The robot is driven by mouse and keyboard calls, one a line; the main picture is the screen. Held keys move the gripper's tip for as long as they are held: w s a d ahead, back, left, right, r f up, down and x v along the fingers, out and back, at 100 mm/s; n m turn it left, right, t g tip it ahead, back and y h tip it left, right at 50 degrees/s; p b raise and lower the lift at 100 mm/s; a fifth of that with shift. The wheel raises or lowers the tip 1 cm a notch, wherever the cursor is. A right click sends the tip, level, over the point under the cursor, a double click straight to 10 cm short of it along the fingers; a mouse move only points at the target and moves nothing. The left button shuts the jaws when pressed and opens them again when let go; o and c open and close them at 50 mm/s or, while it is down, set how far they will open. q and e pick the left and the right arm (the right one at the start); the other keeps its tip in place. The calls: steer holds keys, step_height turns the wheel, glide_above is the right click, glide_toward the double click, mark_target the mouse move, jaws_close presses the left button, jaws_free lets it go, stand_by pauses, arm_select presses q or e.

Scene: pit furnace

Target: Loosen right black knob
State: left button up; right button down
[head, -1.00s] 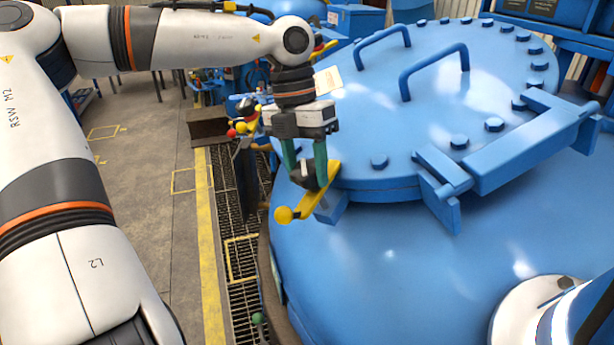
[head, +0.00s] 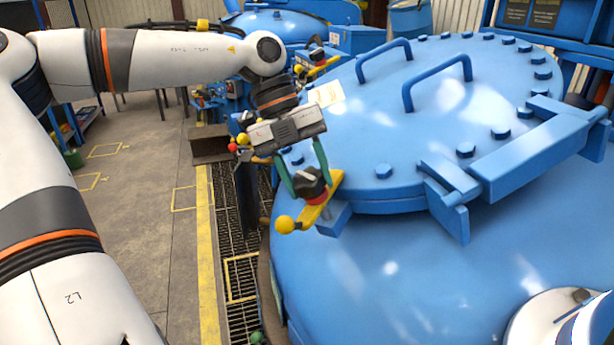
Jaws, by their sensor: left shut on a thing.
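The black knob (head: 309,184) in my left gripper sits on a yellow clamp lever (head: 325,203) at the near left edge of the blue furnace lid (head: 430,110). A red part shows just below the knob, and the lever ends in a yellow ball (head: 285,224). My left gripper (head: 304,178) reaches down from above and is shut on this knob, with one teal finger on each side. Another black knob (head: 316,53) stands on a clamp at the lid's far side, and one more (head: 246,119) lies to the left. My right gripper is not in view.
Blue loop handles (head: 437,80) and several bolts stand up from the lid. A blue hinge block (head: 530,150) juts out at the right. A floor grating (head: 230,220) and yellow line run left of the furnace, beside open grey floor (head: 130,200).

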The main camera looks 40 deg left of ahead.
arm_select(q)
steer(key=shift+r, duration=0.1)
stand_by(0.3)
steer(key=o, duration=1)
steer(key=shift+a+r, duration=0.2)
steer(key=shift+r, duration=0.1)
steer(key=b+v, duration=0.1)
steer(key=v, duration=1)
steer(key=shift+r, duration=0.15)
